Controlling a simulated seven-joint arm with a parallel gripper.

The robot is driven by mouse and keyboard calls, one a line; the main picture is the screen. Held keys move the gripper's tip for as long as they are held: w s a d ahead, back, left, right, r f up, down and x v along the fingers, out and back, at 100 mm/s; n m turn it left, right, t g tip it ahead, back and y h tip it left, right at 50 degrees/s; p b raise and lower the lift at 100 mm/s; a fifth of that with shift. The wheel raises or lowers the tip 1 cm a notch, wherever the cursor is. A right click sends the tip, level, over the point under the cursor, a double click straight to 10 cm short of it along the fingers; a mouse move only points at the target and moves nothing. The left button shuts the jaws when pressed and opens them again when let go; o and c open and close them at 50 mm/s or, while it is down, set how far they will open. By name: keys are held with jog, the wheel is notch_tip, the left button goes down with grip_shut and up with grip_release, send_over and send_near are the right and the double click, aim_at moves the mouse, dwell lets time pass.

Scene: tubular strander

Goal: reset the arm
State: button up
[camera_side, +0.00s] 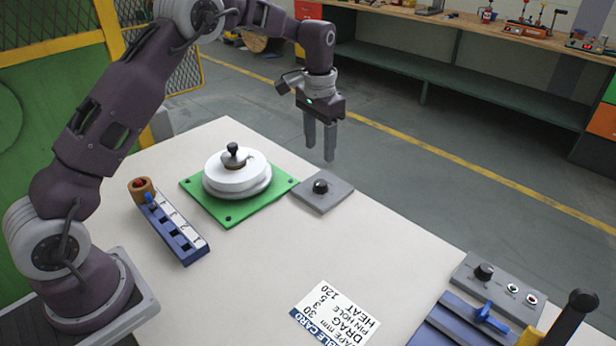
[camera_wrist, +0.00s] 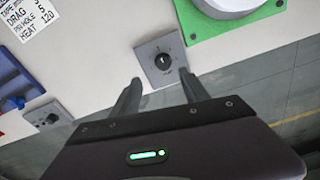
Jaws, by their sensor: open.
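My gripper (camera_side: 320,150) hangs in the air beyond the far edge of the table, with its two fingers pointing down. It is open and empty. In the wrist view my gripper (camera_wrist: 160,90) has its fingers spread, with a grey knob box (camera_wrist: 150,55) showing between and beyond them. That grey knob box also shows in the side view (camera_side: 335,198), on the table near the far edge. The fingers touch nothing that I can see.
A white round stack (camera_side: 237,180) with a black knob sits on a green plate (camera_side: 228,218). A blue slotted rack (camera_side: 185,247), a printed card (camera_side: 335,312), a grey control panel (camera_side: 505,284) and a blue fixture with a black-knobbed lever (camera_side: 580,302) are on the table. The table's middle (camera_side: 300,250) is clear.

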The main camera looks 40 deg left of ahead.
jog(key=s+d+r+n+t, duration=0.1)
jog(key=s+d+r+t, duration=0.15)
jog(key=s+r, duration=1.3)
jog(key=s+d+f+t, duration=0.1)
jog(key=s+d+t, duration=0.1)
jog(key=s, duration=1.9)
jog(key=shift+s+d+f+n+t, duration=0.2)
jog(key=shift+d+n+t, duration=0.2)
jog(key=shift+d, duration=0.15)
